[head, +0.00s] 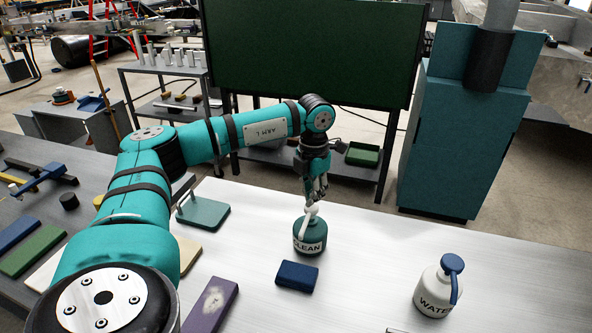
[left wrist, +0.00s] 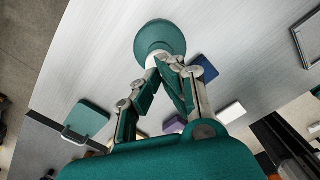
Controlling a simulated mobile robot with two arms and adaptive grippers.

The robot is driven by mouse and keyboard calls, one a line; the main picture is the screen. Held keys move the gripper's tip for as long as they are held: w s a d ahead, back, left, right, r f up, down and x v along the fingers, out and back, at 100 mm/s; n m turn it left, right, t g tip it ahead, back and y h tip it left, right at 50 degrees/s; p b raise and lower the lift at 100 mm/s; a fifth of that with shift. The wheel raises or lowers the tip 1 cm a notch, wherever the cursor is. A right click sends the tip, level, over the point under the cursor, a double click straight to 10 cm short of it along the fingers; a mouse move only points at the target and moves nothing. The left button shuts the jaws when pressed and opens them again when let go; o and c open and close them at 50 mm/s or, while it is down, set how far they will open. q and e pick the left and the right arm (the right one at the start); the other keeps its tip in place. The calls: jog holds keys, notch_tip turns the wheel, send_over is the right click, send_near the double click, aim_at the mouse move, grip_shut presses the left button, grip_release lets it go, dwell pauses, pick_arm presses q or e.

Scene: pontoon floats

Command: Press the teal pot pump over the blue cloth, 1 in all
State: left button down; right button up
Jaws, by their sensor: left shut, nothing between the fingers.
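The teal pot (head: 310,238), labelled CLEAN, stands upright on the pale table with a white pump head (head: 311,211) on top. It also shows in the left wrist view (left wrist: 160,36), just beyond my fingertips. The blue cloth (head: 297,276) lies folded on the table in front of the pot; in the left wrist view the cloth (left wrist: 206,67) is partly behind a finger. My left gripper (head: 319,197) points down at the pump head, shut and empty; its fingertips (left wrist: 165,64) partly cover the pump. I cannot tell whether they touch it. My right gripper is not in view.
A white pot (head: 434,294) labelled WATER, with a blue pump, stands at the right. A teal plate with a handle (head: 204,213) lies left of the teal pot. A purple block (head: 211,305) lies at the front left. The table between the two pots is clear.

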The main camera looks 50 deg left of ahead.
pick_arm(q)
jog(key=shift+f+b, duration=0.9)
jog(key=shift+f, duration=0.7)
jog(key=shift+r, duration=0.1)
jog(key=shift+r+p, duration=0.9)
jog(key=shift+r, duration=0.05)
jog(key=shift+r+p, duration=0.5)
jog(key=shift+r, duration=0.2)
jog(key=shift+r, duration=0.1)
jog(key=shift+r+p, duration=2.3)
jog(key=shift+r, duration=0.65)
